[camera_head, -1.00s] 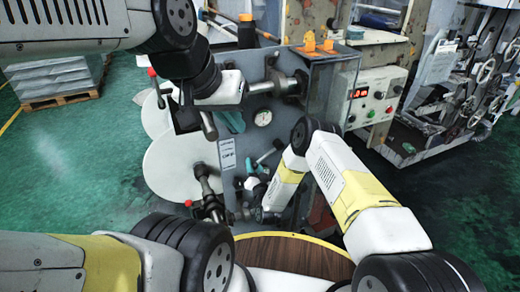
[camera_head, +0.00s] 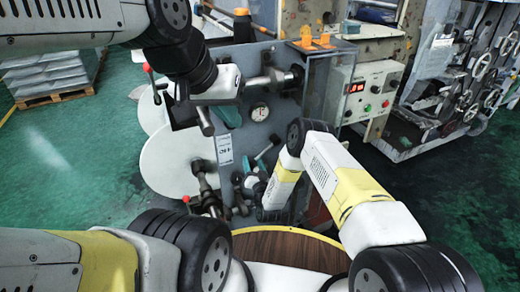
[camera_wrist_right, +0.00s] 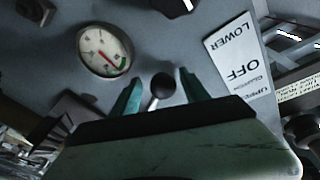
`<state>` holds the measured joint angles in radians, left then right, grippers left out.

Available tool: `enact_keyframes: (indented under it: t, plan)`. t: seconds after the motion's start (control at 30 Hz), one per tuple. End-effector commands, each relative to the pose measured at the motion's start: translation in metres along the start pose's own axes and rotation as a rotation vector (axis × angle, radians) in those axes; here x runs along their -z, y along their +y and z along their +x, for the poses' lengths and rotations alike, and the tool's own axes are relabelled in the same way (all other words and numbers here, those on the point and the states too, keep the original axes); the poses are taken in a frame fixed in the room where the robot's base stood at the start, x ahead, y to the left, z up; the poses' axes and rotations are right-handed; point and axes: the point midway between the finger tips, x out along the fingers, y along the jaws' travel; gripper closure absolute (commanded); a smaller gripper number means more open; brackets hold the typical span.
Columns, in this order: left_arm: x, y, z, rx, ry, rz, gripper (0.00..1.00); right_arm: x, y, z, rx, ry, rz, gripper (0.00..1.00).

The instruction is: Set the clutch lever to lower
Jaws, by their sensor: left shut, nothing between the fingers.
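The clutch lever (camera_wrist_right: 163,86) shows in the right wrist view as a rod with a black ball knob. It stands on the grey machine panel. My right gripper (camera_wrist_right: 160,92) has its two teal fingers apart, one on each side of the knob; I cannot tell whether either touches it. A white label (camera_wrist_right: 240,65) with LOWER, OFF and UPPER is beside the lever. In the head view my left gripper (camera_head: 228,116) is shut and empty, high in front of the panel, left of the gauge. In that view my right forearm hides part of the panel.
A round gauge (camera_head: 258,112) is on the panel. Other knobbed levers and white discs (camera_head: 170,165) crowd its left and lower parts. A control box (camera_head: 370,90) with a red display stands at right. The green floor at left is clear up to a loaded pallet (camera_head: 50,98).

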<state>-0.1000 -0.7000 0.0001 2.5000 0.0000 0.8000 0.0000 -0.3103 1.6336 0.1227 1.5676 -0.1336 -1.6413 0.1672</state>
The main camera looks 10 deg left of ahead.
Motion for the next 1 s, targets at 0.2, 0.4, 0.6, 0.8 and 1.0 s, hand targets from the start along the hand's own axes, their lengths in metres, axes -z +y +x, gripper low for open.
enact_keyframes:
  t: [0.2,0.4,0.6,0.8,1.0]
  plan:
    - [0.0,0.0,0.0,0.0,0.0,0.0,1.0,0.0,-0.001,-0.001,0.002,0.001,0.001,0.46]
    - [0.0,0.0,0.0,0.0,0.0,0.0,1.0,-0.001,-0.001,-0.025,0.0,-0.003,0.002,0.46]
    - [0.0,0.0,0.0,0.0,0.0,0.0,1.0,-0.001,0.0,-0.059,0.001,-0.003,0.001,0.46]
    - [0.0,0.0,0.0,0.0,0.0,0.0,1.0,0.0,0.0,-0.076,0.0,0.0,0.001,0.46]
    - [0.0,0.0,0.0,0.0,0.0,0.0,1.0,0.0,0.0,-0.078,0.001,0.001,0.001,0.46]
